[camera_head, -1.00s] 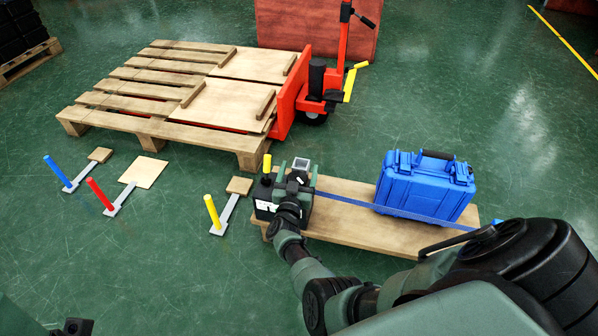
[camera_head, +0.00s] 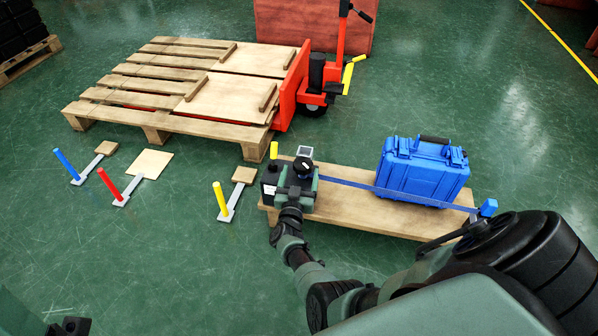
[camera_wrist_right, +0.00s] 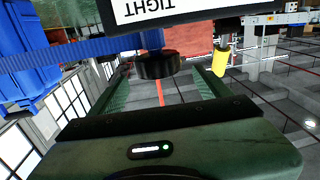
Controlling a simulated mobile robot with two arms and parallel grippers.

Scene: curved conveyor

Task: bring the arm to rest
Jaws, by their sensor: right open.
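My right gripper (camera_head: 300,178) is open at the left end of a wooden board (camera_head: 350,219), beside a dark box (camera_head: 269,181). In the right wrist view its two fingers (camera_wrist_right: 163,88) stand apart, with a black round knob (camera_wrist_right: 156,66) just beyond and between them; I cannot tell if they touch it. The knob also shows in the head view (camera_head: 303,165). A blue strap (camera_head: 400,191) runs across a blue case (camera_head: 423,170). My left gripper is not clearly shown; only a dark part is at the lower left corner.
A wooden pallet (camera_head: 158,134) and red pallet jack (camera_head: 290,92) are behind. A blue post (camera_head: 488,208) is at the board's right end. Green floor is clear in front.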

